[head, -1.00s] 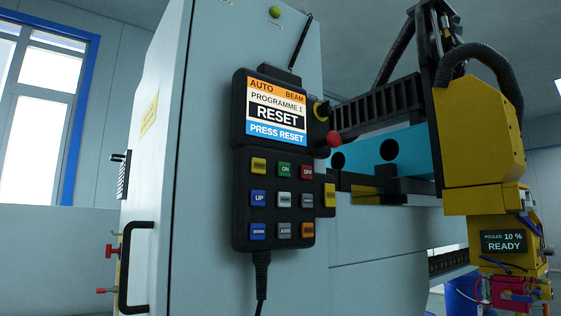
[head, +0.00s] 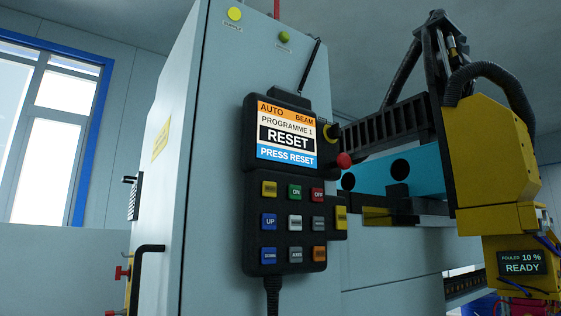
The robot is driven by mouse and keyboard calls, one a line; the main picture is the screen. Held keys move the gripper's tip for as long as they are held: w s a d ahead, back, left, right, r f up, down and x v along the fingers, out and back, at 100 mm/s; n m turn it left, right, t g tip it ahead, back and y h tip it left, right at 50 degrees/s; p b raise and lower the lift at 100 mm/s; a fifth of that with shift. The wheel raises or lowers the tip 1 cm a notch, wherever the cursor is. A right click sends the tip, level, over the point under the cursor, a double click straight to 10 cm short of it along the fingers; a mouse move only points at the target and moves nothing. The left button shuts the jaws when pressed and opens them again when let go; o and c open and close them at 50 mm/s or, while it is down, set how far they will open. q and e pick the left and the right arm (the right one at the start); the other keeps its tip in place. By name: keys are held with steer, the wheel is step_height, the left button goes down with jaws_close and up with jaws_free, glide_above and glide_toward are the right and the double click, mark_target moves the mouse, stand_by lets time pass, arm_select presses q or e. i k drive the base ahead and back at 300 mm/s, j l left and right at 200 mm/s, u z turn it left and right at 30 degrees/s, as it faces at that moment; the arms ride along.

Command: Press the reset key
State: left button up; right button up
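The black control pendant (head: 251,205) hangs upright on the pale cabinet in the head view. Its screen (head: 287,137) reads AUTO, BEAM, PROGRAMME 1, RESET and PRESS RESET. Below it are rows of square keys. The green ON key (head: 294,192), red OFF key (head: 318,195) and blue UP key (head: 269,222) are readable. A yellow key (head: 269,189) is at the top left and another yellow key (head: 341,218) is on the right side tab. Their lettering is too small to read surely, so I cannot tell which is the reset key. Neither gripper is in view.
A red knob (head: 344,160) sticks out at the pendant's right edge. A yellow machine head (head: 491,150) stands at the right, its display (head: 522,263) reading FOULED 10 % READY. A black door handle (head: 138,270) juts out at the lower left. Nothing blocks the pendant's front.

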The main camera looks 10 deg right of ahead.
mark_target(269, 188)
steer(key=k+j+z, duration=0.15)
steer(key=j, duration=0.25)
steer(key=k+j+z, duration=0.15)
steer(key=j, duration=0.25)
steer(key=k+j+z, duration=0.15)
steer(key=j, duration=0.2)
steer(key=k+j+z, duration=0.15)
steer(key=j, duration=0.2)
steer(key=k, duration=0.05)
